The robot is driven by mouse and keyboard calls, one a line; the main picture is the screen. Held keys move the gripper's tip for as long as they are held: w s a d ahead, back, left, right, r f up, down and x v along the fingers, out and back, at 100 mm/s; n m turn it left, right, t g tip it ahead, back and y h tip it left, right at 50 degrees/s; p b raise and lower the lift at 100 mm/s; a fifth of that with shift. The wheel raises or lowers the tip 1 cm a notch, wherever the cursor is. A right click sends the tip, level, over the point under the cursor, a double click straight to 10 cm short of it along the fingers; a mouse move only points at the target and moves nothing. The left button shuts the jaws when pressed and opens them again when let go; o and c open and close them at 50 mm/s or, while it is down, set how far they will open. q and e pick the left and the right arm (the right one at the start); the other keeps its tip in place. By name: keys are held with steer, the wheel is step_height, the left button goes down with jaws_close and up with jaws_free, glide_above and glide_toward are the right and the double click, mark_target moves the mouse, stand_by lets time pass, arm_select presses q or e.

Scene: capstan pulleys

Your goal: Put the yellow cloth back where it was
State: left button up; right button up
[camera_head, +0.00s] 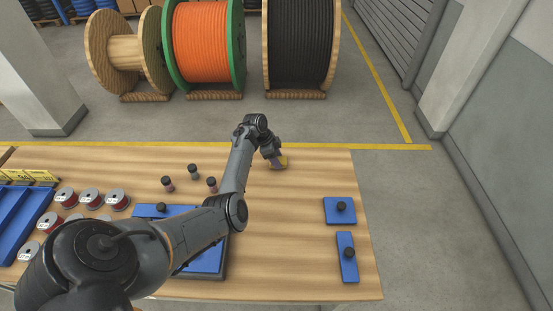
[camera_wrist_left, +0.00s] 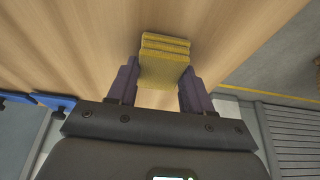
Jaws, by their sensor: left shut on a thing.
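The yellow cloth (camera_head: 284,161) is a folded, layered pad near the far right edge of the wooden table in the head view. My left gripper (camera_head: 277,163) reaches it from the left and is shut on it. In the left wrist view the cloth (camera_wrist_left: 164,60) sits between the two dark fingers of the gripper (camera_wrist_left: 157,88), its folded layers facing up in the picture. I cannot tell whether the cloth touches the table. My right gripper is in neither view.
Two blue plates with black knobs (camera_head: 341,210) (camera_head: 347,257) lie on the table's right side. Several small dark-capped pieces (camera_head: 193,171) stand left of my forearm. Red wire spools (camera_head: 90,198) and a blue tray (camera_head: 22,212) are at left. Bare wood (camera_head: 290,235) lies in the middle right.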

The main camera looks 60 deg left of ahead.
arm_select(q)
steer(key=o, duration=0.9)
steer(key=shift+f, duration=0.1)
steer(key=shift+o, duration=0.2)
